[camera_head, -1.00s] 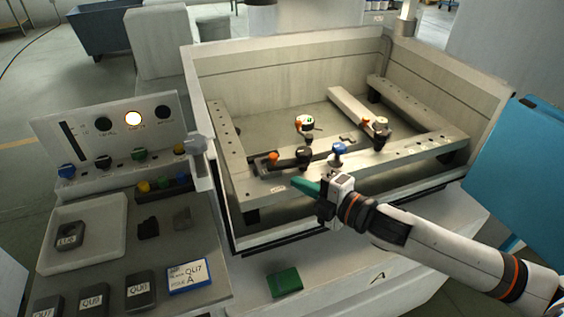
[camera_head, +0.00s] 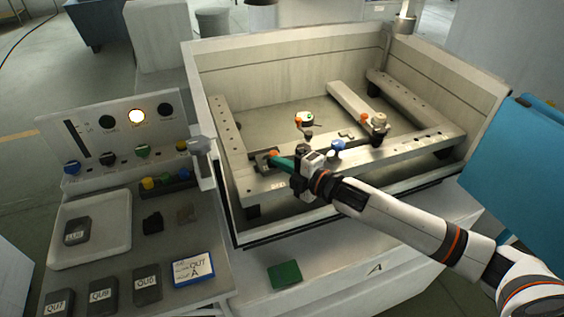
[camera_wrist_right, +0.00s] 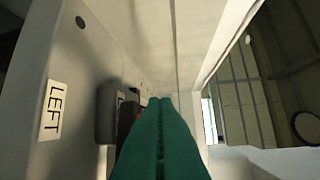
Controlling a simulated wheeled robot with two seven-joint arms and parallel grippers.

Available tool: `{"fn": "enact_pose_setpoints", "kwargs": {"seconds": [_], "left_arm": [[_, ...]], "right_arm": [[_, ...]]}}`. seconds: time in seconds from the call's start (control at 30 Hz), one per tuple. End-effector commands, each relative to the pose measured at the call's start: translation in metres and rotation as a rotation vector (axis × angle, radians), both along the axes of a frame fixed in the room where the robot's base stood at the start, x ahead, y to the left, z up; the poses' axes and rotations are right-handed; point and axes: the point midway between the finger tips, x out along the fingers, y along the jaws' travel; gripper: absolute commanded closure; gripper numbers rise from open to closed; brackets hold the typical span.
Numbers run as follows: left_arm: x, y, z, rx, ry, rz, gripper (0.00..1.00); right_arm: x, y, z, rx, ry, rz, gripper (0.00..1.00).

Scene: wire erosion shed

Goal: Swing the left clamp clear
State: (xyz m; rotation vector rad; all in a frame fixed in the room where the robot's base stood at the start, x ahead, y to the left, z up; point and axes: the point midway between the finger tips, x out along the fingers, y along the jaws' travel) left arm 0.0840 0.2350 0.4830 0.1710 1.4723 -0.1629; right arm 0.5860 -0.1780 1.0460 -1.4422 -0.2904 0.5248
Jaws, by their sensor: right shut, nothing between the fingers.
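The left clamp, a dark bar with an orange knob (camera_head: 273,154), lies on the front rail (camera_head: 268,189) of the tank. My right gripper (camera_head: 279,162) has its green fingers shut and empty, with the tips beside or against the orange knob; I cannot tell if they touch. In the right wrist view the closed fingers (camera_wrist_right: 161,130) point at the dark clamp body (camera_wrist_right: 106,114), and a bit of orange shows partly hidden behind them. A LEFT label (camera_wrist_right: 53,110) is on the rail face at the left. My left gripper is not in view.
A blue knob (camera_head: 338,145) stands on the front rail, right of my gripper. Another clamp (camera_head: 378,121) with an orange knob sits farther right. The control panel (camera_head: 100,125) stands left; a teal panel (camera_head: 520,160) stands right.

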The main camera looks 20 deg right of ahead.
Motion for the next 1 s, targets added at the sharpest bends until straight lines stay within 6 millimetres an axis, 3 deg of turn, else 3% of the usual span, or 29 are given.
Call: {"fn": "enact_pose_setpoints", "kwargs": {"seconds": [0.67, 1.0], "left_arm": [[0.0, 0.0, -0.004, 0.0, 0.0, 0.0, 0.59], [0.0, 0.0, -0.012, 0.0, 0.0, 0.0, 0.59]], "right_arm": [[0.008, 0.004, -0.001, 0.003, 0.001, -0.114, 1.0], [0.026, 0.011, -0.001, 0.01, 0.002, -0.354, 1.0]]}}
